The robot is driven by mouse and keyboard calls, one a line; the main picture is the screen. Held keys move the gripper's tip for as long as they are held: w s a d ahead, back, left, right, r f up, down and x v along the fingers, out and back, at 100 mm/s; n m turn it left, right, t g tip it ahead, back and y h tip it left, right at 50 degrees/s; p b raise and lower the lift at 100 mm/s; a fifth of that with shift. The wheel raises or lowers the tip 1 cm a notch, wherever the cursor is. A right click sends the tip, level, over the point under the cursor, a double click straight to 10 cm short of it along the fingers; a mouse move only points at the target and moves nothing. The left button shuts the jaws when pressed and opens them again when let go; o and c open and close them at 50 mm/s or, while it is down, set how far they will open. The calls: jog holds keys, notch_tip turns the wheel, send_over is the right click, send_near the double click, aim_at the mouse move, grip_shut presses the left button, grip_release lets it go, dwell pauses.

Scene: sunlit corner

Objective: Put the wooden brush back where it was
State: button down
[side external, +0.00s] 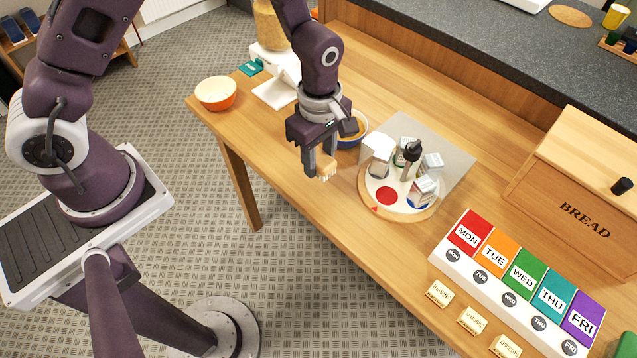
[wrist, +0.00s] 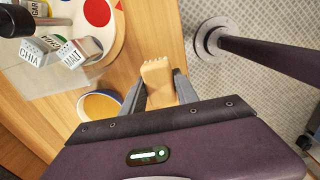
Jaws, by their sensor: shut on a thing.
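The wooden brush (side external: 327,169) is a small pale block with a ragged lower edge. My gripper (side external: 318,160) is shut on it and holds it near the table's front edge, left of the round turntable. Whether the brush touches the table is hard to tell. In the wrist view the brush (wrist: 157,82) sits between the two dark fingers and sticks out past them, with the wooden table and the floor edge beyond. Part of the brush is hidden by the fingers in the side view.
The turntable (side external: 370,196) carries several cartons and a dark-topped bottle. A blue-rimmed bowl (side external: 361,122) stands behind my gripper. An orange bowl (side external: 216,94) is at the table's left end. A coloured weekday box (side external: 522,277) and a bread box (side external: 585,190) are at right.

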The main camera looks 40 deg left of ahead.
aim_at(319, 157)
notch_tip(319, 157, down, 7)
jog(key=shift+a+f, duration=0.1)
jog(key=shift+f, duration=0.1)
jog(key=c, duration=0.9)
grip_release()
jog(key=shift+f, duration=0.1)
notch_tip(319, 157, up, 12)
jog(key=shift+r, duration=0.2)
